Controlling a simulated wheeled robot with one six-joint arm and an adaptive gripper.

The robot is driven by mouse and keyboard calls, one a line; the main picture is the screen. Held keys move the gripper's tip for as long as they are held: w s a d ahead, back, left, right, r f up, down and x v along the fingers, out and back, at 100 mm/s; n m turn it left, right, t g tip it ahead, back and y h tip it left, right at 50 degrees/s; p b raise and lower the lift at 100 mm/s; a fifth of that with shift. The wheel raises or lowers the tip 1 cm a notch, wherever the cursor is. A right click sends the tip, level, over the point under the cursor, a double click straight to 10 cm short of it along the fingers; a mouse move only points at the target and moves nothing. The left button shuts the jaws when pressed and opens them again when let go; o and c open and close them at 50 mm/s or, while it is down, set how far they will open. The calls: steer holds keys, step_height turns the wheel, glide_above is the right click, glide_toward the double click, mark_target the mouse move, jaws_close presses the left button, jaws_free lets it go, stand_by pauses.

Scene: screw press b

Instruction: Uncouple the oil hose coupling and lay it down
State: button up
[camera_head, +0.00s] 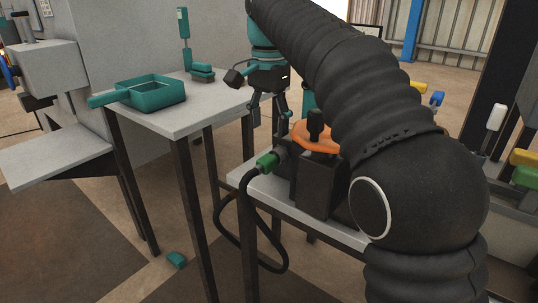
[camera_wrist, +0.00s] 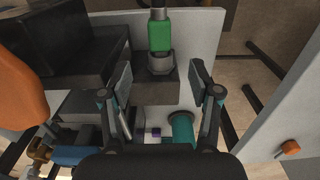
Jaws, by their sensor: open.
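The oil hose coupling (camera_head: 267,161) is a green sleeve at the end of a black hose (camera_head: 222,215). It sits against a grey fitting (camera_head: 280,150) on the side of a dark block. The hose hangs in a loop below the small table's edge. In the wrist view the green coupling (camera_wrist: 160,34) is at top centre, in line with the grey fitting (camera_wrist: 158,62). My gripper (camera_head: 268,118) is open and empty above the fitting. In the wrist view my gripper (camera_wrist: 160,78) shows its fingers apart on either side, with the coupling ahead of them, not between them.
An orange disc (camera_head: 313,140) with a black knob stands on the machine close beside my gripper. A grey table (camera_head: 180,117) at left carries a teal tray (camera_head: 150,91) and a teal stand (camera_head: 184,25). A small teal piece (camera_head: 176,260) lies on the floor.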

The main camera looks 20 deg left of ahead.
mark_target(269, 156)
step_height(269, 156, down, 9)
steer(key=shift+r+b, duration=0.2)
steer(key=shift+b, duration=0.5)
jaws_close()
